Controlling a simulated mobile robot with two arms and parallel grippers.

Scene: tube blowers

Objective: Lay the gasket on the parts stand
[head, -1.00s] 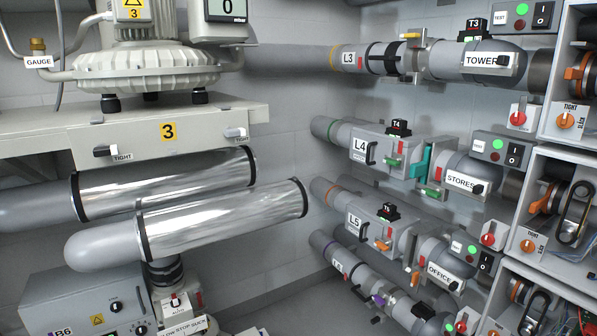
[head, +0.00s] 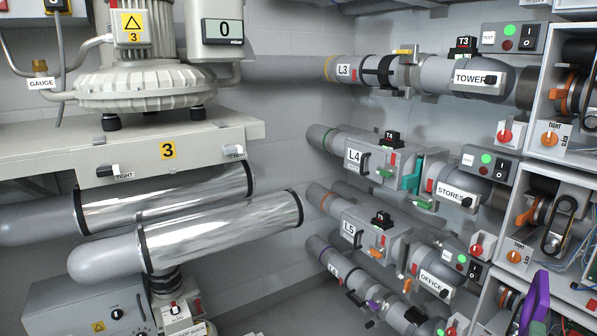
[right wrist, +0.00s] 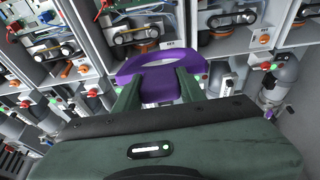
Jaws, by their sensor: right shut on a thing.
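My right gripper (right wrist: 158,88) shows in the right wrist view with its two dark green fingers on either side of a purple gasket (right wrist: 160,80). It is shut on the gasket, which has a rounded outline with an opening at its far side. My left gripper is in neither view. I cannot make out a parts stand in these frames.
Cabinets with belt drives (head: 556,225) line the right side. Pipes labelled L3 (head: 344,70), L4 and L5 run along the back wall with switch boxes and levers. A blower (head: 150,85) stands on a shelf at left, above two silvery sleeved pipes (head: 215,232).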

